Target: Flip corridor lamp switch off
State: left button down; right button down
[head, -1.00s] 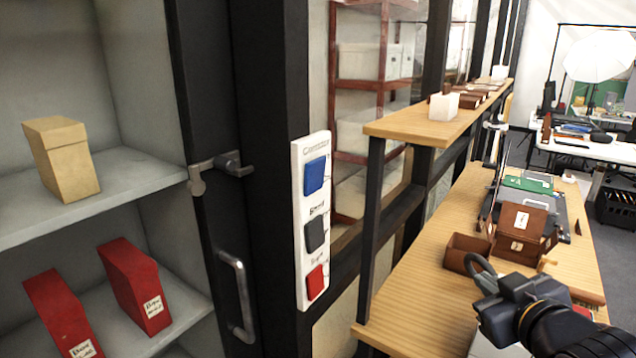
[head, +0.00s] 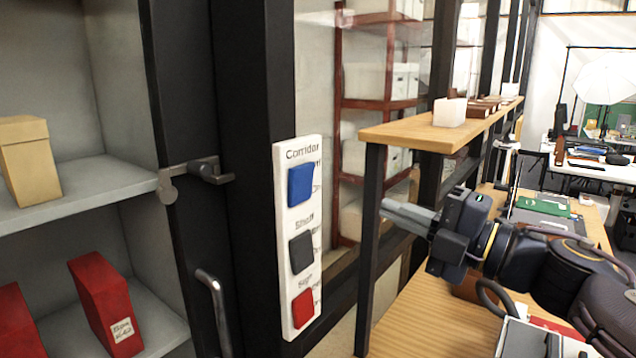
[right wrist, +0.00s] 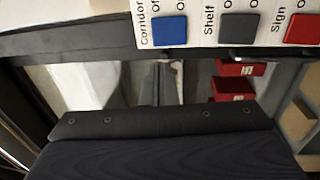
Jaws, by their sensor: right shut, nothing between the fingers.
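A white switch panel (head: 297,240) is fixed to the black post. Its top switch, the blue corridor lamp switch (head: 301,184), sits under the label "Corridor"; it also shows in the right wrist view (right wrist: 169,31). Below it are the black shelf switch (head: 301,253) and the red sign switch (head: 302,308). My right gripper (head: 384,208) is shut and empty, to the right of the panel and apart from it, with its fingers pointing left toward the panel. My left gripper is not in view.
A wooden counter (head: 412,318) with a raised shelf (head: 420,135) stands at the right, close to my right arm. At the left is an open cabinet with a tan box (head: 28,160) and red boxes (head: 103,300). A metal door handle (head: 214,305) sticks out left of the panel.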

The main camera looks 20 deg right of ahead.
aim_at(303, 175)
jog(key=shift+w, duration=0.1)
jog(key=p+x, duration=0.1)
jog(key=x, duration=1.3)
jog(key=shift+w+r+p, duration=0.1)
jog(key=shift+r+p, duration=0.25)
jog(key=shift+p, duration=0.7)
jog(key=shift+f, duration=0.25)
jog(key=shift+a, duration=0.1)
